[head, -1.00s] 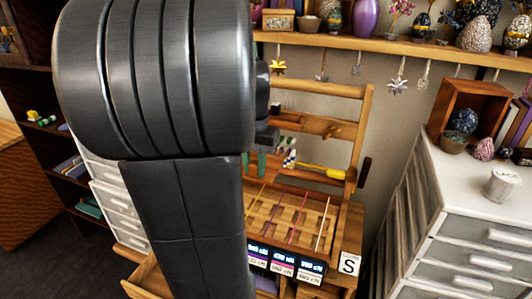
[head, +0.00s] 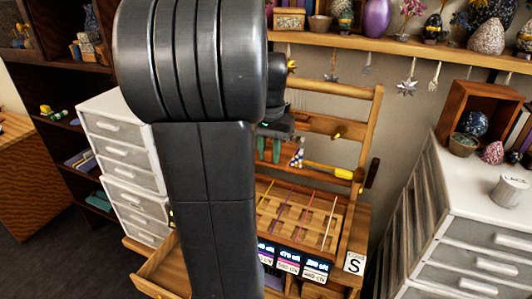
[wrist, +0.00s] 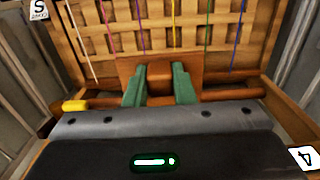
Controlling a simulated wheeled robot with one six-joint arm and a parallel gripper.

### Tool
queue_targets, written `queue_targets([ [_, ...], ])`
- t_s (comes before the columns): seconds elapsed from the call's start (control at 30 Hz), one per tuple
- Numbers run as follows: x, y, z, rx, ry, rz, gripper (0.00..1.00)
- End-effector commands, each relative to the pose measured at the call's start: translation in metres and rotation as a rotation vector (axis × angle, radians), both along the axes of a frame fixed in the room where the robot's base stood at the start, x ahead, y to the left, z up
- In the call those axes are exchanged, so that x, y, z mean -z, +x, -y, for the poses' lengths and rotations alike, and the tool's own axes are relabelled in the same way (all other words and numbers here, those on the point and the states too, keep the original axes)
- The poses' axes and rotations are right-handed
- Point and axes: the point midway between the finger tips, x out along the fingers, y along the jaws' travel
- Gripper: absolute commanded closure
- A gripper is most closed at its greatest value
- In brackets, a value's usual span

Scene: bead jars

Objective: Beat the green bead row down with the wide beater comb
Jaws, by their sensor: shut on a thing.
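My gripper (wrist: 159,86) shows in the wrist view with two green fingers closed on a brown wooden block, which looks like the handle of the wide beater comb (wrist: 160,73). A wider brown part shows behind it, against the loom's slatted board. In the head view my gripper (head: 269,149) hangs above the back of the loom (head: 377,110), left of a colourful cone-like thing (head: 297,156). The comb's teeth are hidden. Coloured strings cross the board, including a green one (wrist: 209,25). I cannot make out a green bead row.
White drawers (head: 125,150) stand left, a white cabinet (head: 470,235) right. A shelf with ornaments (head: 440,55) runs behind.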

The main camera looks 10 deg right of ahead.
Motion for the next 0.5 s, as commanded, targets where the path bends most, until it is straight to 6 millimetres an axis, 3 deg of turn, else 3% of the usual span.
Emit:
queue_targets([
  [0.5, -0.001, 0.027, 0.018, 0.000, 0.000, 0.000, 1.00],
])
